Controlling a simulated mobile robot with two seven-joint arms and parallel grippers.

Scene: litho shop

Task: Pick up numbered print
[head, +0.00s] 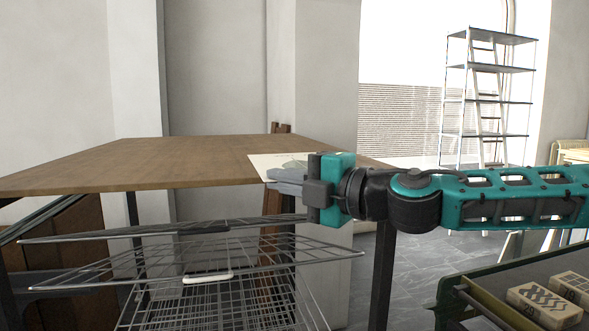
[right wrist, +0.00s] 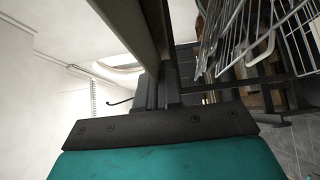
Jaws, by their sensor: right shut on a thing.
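The print (head: 270,162), a pale sheet with a grey picture, is at the near right edge of the brown wooden table (head: 140,165). Its right part is hidden behind my right gripper (head: 314,190). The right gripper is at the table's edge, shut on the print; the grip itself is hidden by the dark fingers. In the right wrist view the dark fingers (right wrist: 158,92) are close together, and the sheet cannot be made out clearly. No number on the print is legible. My left gripper is not in view.
A wire drying rack (head: 200,275) with open shelves stands just below and in front of the table. A dark tray (head: 470,290) with carved blocks (head: 545,305) is at the lower right. A metal shelf unit (head: 490,100) stands by the window. Most of the tabletop is clear.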

